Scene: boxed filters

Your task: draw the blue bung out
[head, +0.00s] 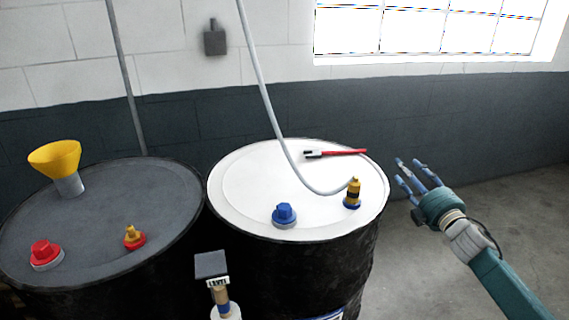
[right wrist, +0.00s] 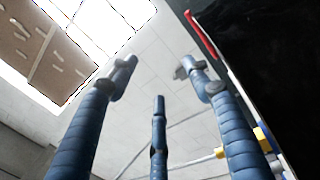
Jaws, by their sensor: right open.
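The blue bung (head: 284,211) sits in a pale collar near the front of the white drum top (head: 240,180). My right gripper (head: 415,172) is to the right of this drum, beyond its rim and apart from the bung. Its three fingers are spread and hold nothing, pointing up and left in the head view. The right wrist view also shows the open fingers (right wrist: 155,85) with nothing between them. I cannot make out the blue bung in that view. My left gripper is not in view.
A brass fitting (head: 353,191) with a pale hose (head: 265,90) stands at the white top's right. A red-handled tool (head: 345,153) lies behind. The dark drum (head: 100,215) carries a yellow funnel (head: 55,160) and red bung (head: 45,252). A grey-topped object (head: 212,266) stands in front.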

